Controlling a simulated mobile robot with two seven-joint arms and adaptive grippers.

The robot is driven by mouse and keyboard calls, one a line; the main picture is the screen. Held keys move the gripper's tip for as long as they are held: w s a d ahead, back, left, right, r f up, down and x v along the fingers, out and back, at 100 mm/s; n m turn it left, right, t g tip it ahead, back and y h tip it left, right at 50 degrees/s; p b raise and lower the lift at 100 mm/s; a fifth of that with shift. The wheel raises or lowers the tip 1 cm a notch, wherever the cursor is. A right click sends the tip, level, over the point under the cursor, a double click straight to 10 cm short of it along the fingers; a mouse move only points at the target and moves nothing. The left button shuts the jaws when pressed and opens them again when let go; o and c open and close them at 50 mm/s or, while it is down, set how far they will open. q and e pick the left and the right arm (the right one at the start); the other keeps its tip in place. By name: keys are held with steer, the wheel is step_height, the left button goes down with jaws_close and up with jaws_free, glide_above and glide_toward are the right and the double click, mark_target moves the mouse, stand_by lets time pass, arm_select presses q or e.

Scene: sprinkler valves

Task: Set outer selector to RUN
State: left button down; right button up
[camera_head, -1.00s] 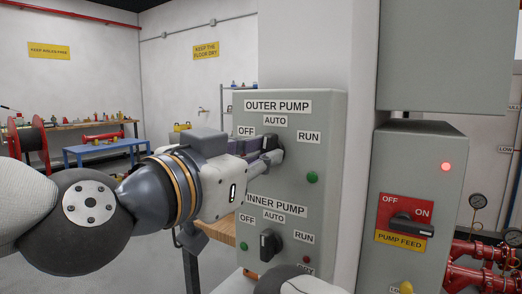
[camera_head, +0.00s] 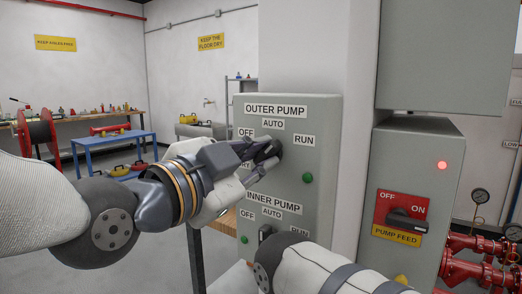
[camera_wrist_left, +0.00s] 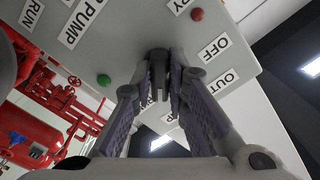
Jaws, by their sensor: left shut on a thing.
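The outer selector is a black knob (camera_head: 276,149) on the grey panel (camera_head: 325,130), below the AUTO label (camera_head: 273,124) of OUTER PUMP (camera_head: 275,110). The RUN label (camera_head: 304,141) is to its upper right and OFF (camera_head: 246,132) to its left. My left gripper (camera_head: 262,151) is shut on this knob, with a finger on each side. The left wrist view shows the knob (camera_wrist_left: 158,62) between the fingertips (camera_wrist_left: 159,92). The fingers partly hide it, but it looks tilted towards the upper right. My right gripper is out of view; only part of my right arm shows at the bottom.
A green lamp (camera_head: 307,177) is right of the knob. The INNER PUMP knob (camera_head: 265,233) below is partly hidden by my right arm. The PUMP FEED switch (camera_head: 406,219) and a lit red lamp (camera_head: 442,165) are on a box at the right.

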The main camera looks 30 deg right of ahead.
mark_target(262, 153)
arm_select(q)
steer(key=c, duration=1.5)
jaws_free()
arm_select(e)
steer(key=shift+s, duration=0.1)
